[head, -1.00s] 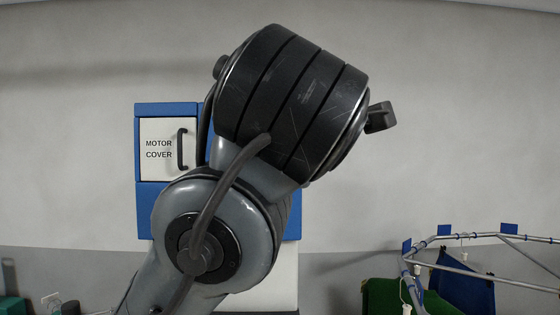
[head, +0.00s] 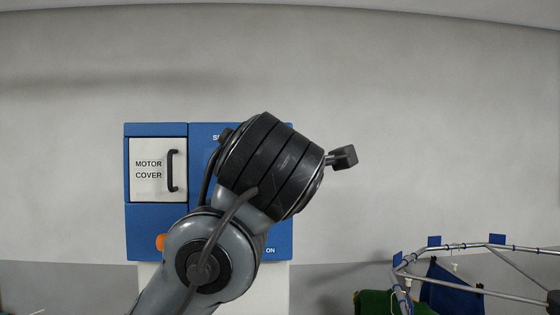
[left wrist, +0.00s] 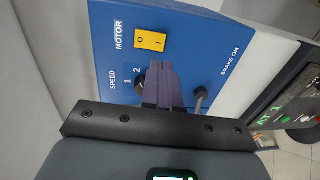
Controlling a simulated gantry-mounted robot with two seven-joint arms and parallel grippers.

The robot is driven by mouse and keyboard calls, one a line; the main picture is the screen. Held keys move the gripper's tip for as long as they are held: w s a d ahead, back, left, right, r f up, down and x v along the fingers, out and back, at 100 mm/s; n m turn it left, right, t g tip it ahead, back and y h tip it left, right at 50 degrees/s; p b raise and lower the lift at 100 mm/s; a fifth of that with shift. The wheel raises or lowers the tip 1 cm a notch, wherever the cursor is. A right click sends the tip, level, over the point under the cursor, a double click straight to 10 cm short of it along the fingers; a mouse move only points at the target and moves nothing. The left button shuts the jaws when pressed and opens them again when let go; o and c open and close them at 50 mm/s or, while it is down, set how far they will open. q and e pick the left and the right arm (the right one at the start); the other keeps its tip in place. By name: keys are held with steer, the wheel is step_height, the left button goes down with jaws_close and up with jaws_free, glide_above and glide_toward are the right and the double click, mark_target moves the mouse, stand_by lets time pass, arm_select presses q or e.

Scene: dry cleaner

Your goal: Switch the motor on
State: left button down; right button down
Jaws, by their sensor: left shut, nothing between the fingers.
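The motor switch (left wrist: 150,40) is a yellow rocker marked O and I, under the word MOTOR, in the left wrist view. I cannot tell which side is pressed. It sits on a blue control panel (left wrist: 108,50), which also shows in the head view (head: 279,225), largely behind my left arm. My left gripper (left wrist: 160,68) has its purple fingers shut and empty, with the tips just below the switch in the picture; contact cannot be told. In the head view the fingers and the switch are hidden behind my left arm. My right gripper is not in view.
A black speed knob (left wrist: 140,88) is beside the fingers, and a grey brake lever (left wrist: 200,98) is to their right. The motor cover (head: 147,189) is shut. An orange part (head: 160,242) shows below it. A metal-framed cart (head: 465,247) stands at right.

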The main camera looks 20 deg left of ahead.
arm_select(q)
steer(key=r+p+x, duration=0.1)
steer(key=p+x, duration=0.2)
steer(key=x, duration=0.4)
steer(key=shift+w+f, duration=0.3)
steer(key=shift+f, duration=0.2)
steer(key=shift+a, duration=0.15)
steer(key=s+d+f+b, duration=0.2)
steer(key=s+d+b, duration=0.3)
steer(key=s+b, duration=0.4)
steer(key=s, duration=0.3)
steer(key=shift+s, duration=0.3)
steer(key=shift+d, duration=0.15)
